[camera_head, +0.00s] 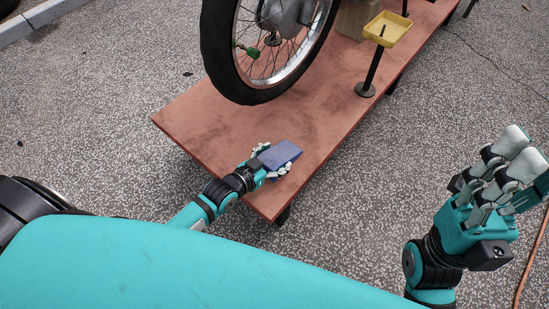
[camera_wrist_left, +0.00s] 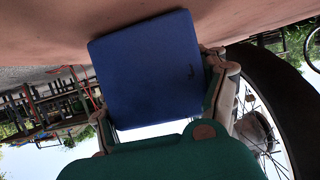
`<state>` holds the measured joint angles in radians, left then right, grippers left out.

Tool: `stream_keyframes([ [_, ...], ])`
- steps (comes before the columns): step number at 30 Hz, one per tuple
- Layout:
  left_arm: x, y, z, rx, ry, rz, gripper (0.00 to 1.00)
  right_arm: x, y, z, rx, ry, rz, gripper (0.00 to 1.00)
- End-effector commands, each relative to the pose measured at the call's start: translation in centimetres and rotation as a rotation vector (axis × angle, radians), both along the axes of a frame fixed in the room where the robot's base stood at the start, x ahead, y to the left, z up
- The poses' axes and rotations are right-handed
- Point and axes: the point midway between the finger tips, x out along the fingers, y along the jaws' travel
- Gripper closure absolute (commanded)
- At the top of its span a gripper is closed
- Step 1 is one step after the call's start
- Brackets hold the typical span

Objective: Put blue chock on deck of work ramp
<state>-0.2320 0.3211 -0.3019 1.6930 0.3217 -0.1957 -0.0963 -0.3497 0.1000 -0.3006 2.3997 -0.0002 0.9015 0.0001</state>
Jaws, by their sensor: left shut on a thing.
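The blue chock (camera_head: 281,154) is held in my left gripper (camera_head: 275,166) over the near end of the reddish-brown deck of the work ramp (camera_head: 200,112). The left fingers are shut around the chock's sides. In the left wrist view the chock (camera_wrist_left: 150,70) fills the middle, with fingers at its sides and the deck (camera_wrist_left: 50,30) along the top. I cannot tell whether the chock touches the deck. My right gripper (camera_head: 508,158) is raised at the right, clear of the ramp, with its fingers extended, open and empty.
A wheel with a black tyre (camera_head: 258,97) stands on the deck beyond the chock. A yellow tray (camera_head: 390,29) on a black post stands on the deck's right side, near a wooden block (camera_head: 355,20). Grey paving surrounds the ramp. An orange hose (camera_head: 530,262) lies at the far right.

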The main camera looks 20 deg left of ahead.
Motion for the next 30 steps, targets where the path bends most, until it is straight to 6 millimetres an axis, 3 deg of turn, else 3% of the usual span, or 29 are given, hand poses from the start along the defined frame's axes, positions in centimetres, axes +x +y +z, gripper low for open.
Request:
stream_keyframes([
  [2,0.1,0.0,-0.2,-0.001,-0.003,0.000,0.79,0.0,0.0,-0.1,0.000,0.000,0.000,0.60],
  [3,0.0,0.0,-0.3,0.000,0.001,0.000,0.25,0.0,0.0,-0.1,0.000,0.001,0.000,0.60],
  [9,0.0,0.0,-0.3,0.000,0.001,0.000,0.01,0.0,0.0,-0.1,0.000,0.001,0.000,0.60],
  [19,0.0,0.0,0.1,0.000,0.000,0.000,0.01,0.0,0.0,0.1,-0.001,0.002,0.000,0.60],
  [24,-1.9,0.7,1.1,0.001,0.003,0.000,0.01,0.4,0.1,1.2,-0.007,0.021,-0.001,0.60],
  [26,-3.0,1.1,1.7,0.002,0.003,0.000,0.01,1.1,0.2,1.6,-0.018,0.056,-0.004,0.60],
  [30,-4.7,1.7,2.3,0.001,0.003,0.000,0.01,4.5,0.9,0.5,-0.079,0.246,-0.016,0.60],
])
